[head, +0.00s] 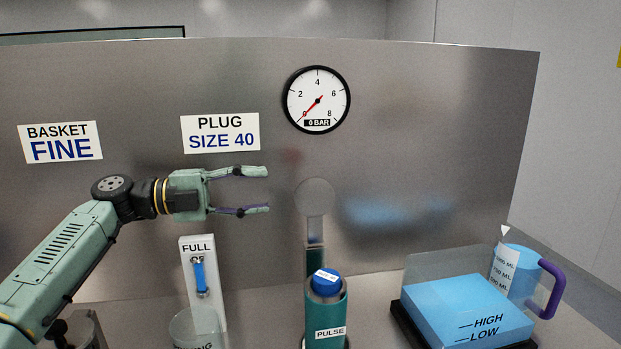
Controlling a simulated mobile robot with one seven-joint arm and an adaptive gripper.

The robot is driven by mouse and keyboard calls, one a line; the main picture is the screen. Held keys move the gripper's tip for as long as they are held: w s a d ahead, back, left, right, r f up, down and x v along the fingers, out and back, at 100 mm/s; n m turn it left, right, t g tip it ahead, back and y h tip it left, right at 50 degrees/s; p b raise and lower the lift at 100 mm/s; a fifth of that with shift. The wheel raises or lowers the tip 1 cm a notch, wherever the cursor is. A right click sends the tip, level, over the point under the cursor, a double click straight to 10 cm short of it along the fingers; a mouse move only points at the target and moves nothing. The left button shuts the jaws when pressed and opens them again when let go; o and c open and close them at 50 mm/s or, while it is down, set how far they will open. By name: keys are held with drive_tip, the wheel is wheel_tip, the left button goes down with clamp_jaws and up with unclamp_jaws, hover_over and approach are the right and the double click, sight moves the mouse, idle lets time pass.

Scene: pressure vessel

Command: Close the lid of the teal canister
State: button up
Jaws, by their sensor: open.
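The teal canister (318,315), labelled PULSE, stands upright at the bottom centre of the head view. A blue piece (326,284) with a small white label sits in its open top. Behind it a round grey disc (316,197) on a narrow stem stands upright above a dark teal post; it looks like the lid, swung open. Its edges blend into the metal panel. My gripper (266,190) is open and empty, its fingers pointing right. In the picture it is just left of the disc; I cannot tell the depth between them.
The metal panel (420,120) with a dial rises behind.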

sight(311, 186)
drive_tip(key=d+p, duration=0.1)
drive_tip(key=d, duration=0.2)
drive_tip(key=w+d+p, duration=0.1)
drive_tip(key=d, duration=0.2)
drive_tip(key=d+p, duration=0.1)
drive_tip(key=d, duration=0.2)
drive_tip(key=shift+w+d+r, duration=0.15)
drive_tip(key=shift+d+r, duration=0.05)
drive_tip(key=shift+w+d+f, duration=0.1)
drive_tip(key=shift+w+d, duration=0.05)
drive_tip(key=shift+d, duration=0.35)
drive_tip(key=shift+c, duration=0.6)
clamp_jaws()
